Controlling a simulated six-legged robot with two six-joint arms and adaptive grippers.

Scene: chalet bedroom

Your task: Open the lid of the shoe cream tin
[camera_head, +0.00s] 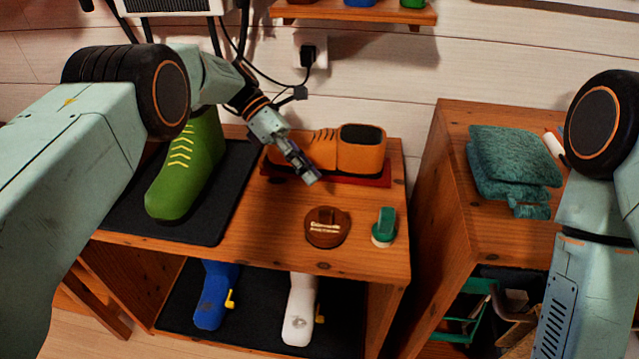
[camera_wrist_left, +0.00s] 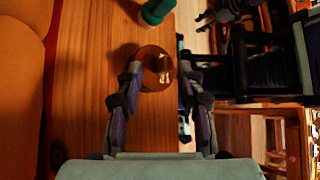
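The shoe cream tin (camera_head: 327,227) is a round brown tin with a pale label, lying near the front edge of the wooden bench top. Its lid appears to be on. In the left wrist view the tin (camera_wrist_left: 156,72) shows between and beyond my fingertips. My left gripper (camera_head: 309,177) is open and empty, behind and above the tin and apart from it. Its two spread fingers also show in the left wrist view (camera_wrist_left: 160,82). My right arm comes in at the right; its gripper is out of view.
A green-handled brush (camera_head: 384,228) stands right of the tin. An orange shoe (camera_head: 352,155) on a red base is behind. A green boot (camera_head: 186,168) stands on a dark mat (camera_head: 228,200) at left. Folded teal cloths (camera_head: 513,158) lie on the right cabinet.

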